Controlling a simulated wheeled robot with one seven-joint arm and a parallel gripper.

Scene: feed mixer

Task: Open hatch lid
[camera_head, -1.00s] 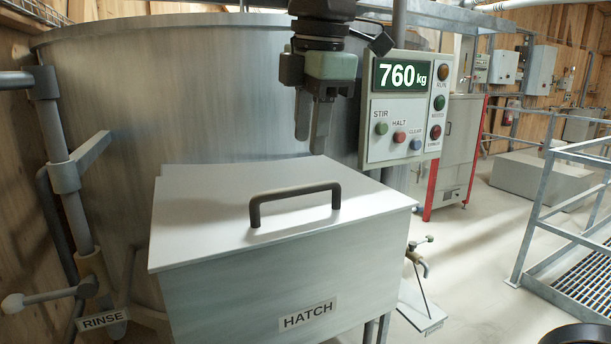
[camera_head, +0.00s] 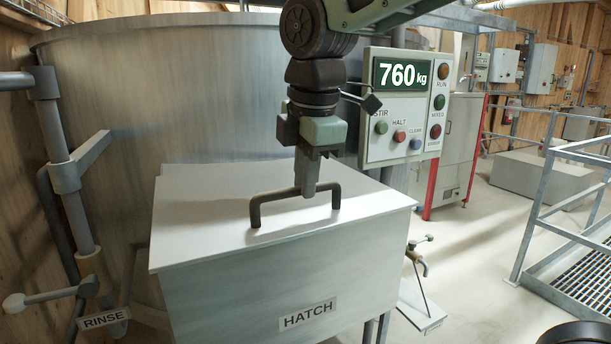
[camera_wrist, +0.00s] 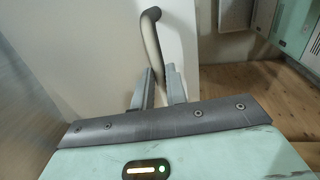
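The hatch lid (camera_head: 210,205) is a flat pale plate lying closed on the grey hatch box (camera_head: 250,290) labelled HATCH. A dark arched handle (camera_head: 272,196) stands on its top; it also shows in the wrist view (camera_wrist: 151,35). My gripper (camera_head: 307,190) points down at the handle's bar, right of its middle. In the wrist view my gripper (camera_wrist: 159,75) has one finger on each side of the bar, close against it, and looks shut on it. The fingers hide a short part of the bar.
A control panel (camera_head: 405,110) reading 760 kg stands just right of my arm. The big mixer tank (camera_head: 160,100) rises behind the lid. A rinse lever (camera_head: 50,295) is at the left, a small tap (camera_head: 420,262) at the right. Railings (camera_head: 560,215) stand farther right.

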